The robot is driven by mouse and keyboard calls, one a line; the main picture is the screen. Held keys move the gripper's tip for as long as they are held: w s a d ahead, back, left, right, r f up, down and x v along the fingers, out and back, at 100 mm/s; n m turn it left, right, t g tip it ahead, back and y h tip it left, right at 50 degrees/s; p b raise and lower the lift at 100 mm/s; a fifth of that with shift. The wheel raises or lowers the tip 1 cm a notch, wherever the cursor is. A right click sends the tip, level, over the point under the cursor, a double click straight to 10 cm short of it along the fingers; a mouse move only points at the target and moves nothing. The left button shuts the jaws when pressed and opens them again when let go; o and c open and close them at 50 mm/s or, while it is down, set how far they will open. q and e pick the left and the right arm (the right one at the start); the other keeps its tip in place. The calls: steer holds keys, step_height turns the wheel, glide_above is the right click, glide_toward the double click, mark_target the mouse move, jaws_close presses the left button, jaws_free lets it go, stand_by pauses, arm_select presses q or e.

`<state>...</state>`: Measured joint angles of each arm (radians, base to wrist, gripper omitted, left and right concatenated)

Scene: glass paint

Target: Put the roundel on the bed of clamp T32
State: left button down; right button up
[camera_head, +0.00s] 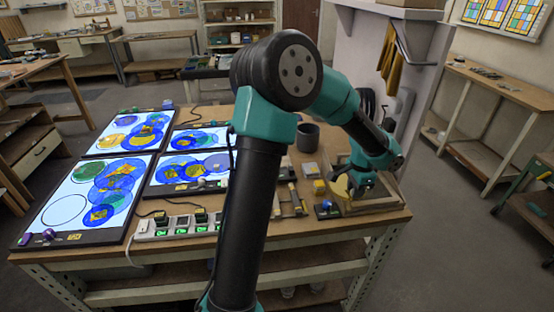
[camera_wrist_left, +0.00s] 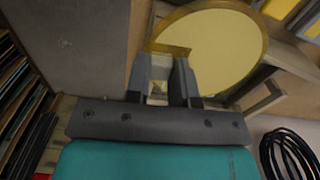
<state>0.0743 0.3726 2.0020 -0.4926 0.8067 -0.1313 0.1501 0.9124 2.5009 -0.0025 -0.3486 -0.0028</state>
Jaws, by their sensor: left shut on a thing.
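The roundel (camera_wrist_left: 222,48) is a flat amber-yellow glass disc. My left gripper (camera_wrist_left: 162,68) is shut on its near left edge in the left wrist view. In the head view, the roundel (camera_head: 341,187) shows as a small yellow patch beside my left gripper (camera_head: 356,182), over the right end of the bench. A small wooden tray or frame lies under and beside it. Several small fixtures stand just left of it, one with a dark blue base (camera_head: 326,210). I cannot read any clamp label, so I cannot tell which is T32. My right gripper is out of view.
Lit panels (camera_head: 62,208) with overlapping coloured discs cover the left of the bench. A white power strip (camera_head: 180,226) with green lights lies at the front. A dark grey cup (camera_head: 308,137) stands behind the fixtures. Coiled black cable (camera_wrist_left: 288,155) shows at lower right in the wrist view.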

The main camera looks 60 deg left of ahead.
arm_select(q)
steer(key=s+a+r, duration=0.1)
steer(key=s+a, duration=0.1)
steer(key=a, duration=1.6)
steer(key=s+a+r, duration=0.2)
steer(key=s+a, duration=0.1)
steer(key=a, duration=1.5)
steer(key=shift+s+a+m, duration=0.3)
steer(key=shift+a+m, duration=0.05)
steer(key=shift+m, duration=0.05)
steer(key=shift+f, duration=2.5)
steer(key=shift+f, duration=2.5)
steer(key=shift+f, duration=0.1)
steer(key=c, duration=1)
jaws_free()
